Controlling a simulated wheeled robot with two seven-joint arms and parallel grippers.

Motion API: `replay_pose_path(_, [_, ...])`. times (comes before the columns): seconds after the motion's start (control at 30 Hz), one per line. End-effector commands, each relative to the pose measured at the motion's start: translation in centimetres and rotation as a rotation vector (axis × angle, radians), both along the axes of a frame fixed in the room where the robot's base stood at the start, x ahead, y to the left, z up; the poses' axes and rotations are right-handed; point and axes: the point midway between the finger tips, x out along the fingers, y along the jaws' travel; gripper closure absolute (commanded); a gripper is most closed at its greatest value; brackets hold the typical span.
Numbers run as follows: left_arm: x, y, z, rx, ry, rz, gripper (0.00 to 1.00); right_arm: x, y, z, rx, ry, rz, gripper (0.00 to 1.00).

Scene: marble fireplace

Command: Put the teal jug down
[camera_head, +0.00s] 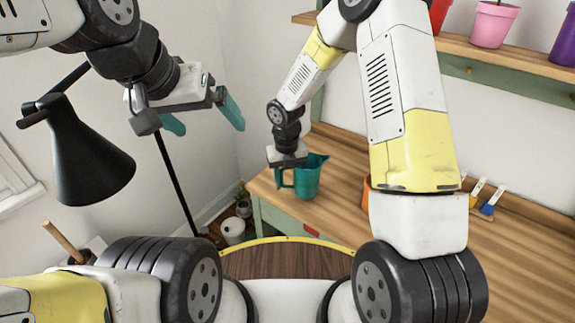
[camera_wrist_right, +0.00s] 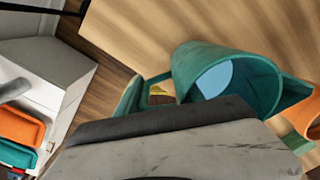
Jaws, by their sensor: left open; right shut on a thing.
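The teal jug (camera_head: 309,178) is at the near left end of the wooden workbench (camera_head: 345,207), roughly upright. My right gripper (camera_head: 284,180) is shut on its handle side, left of the body. Whether the jug's base touches the bench is unclear. In the right wrist view the jug (camera_wrist_right: 262,78) shows its open rim and a light blue inside, with bare wood behind it. The teal fingers are hard to tell from the handle there. My left gripper (camera_head: 209,126) is open and empty, in the air left of the bench.
An orange pot (camera_head: 367,193) stands right of the jug, partly behind my right arm. Brushes (camera_head: 490,203) lie further right. A shelf (camera_head: 480,52) with flowerpots is above. A black lamp (camera_head: 85,155) stands left. Bare bench surrounds the jug.

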Motion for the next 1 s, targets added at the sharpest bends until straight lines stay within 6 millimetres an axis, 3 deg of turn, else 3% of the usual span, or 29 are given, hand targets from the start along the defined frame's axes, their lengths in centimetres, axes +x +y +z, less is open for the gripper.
replay_pose_path(0.1, [0.0,0.0,0.0,0.000,0.000,0.000,0.04,0.0,0.1,-1.5,0.000,0.000,0.002,1.00])
replay_pose_path(0.47, [0.0,0.0,0.0,0.000,0.000,0.000,0.04,0.0,0.0,-1.9,0.000,-0.001,0.001,1.00])
replay_pose_path(0.5, [0.0,0.0,0.0,0.000,0.000,0.000,0.04,0.0,0.0,-1.9,0.000,0.000,0.001,0.49])
replay_pose_path(0.57, [0.0,0.0,0.0,0.000,0.000,0.000,0.04,0.0,0.0,-1.9,0.000,0.000,0.001,0.38])
replay_pose_path(0.6, [0.0,0.0,0.0,0.000,0.000,0.000,0.04,0.0,0.0,-1.9,0.000,0.000,0.000,0.33])
replay_pose_path(1.0, [0.0,0.0,0.0,0.000,0.000,0.000,0.04,0.0,0.0,-1.2,0.002,-0.003,0.000,0.33])
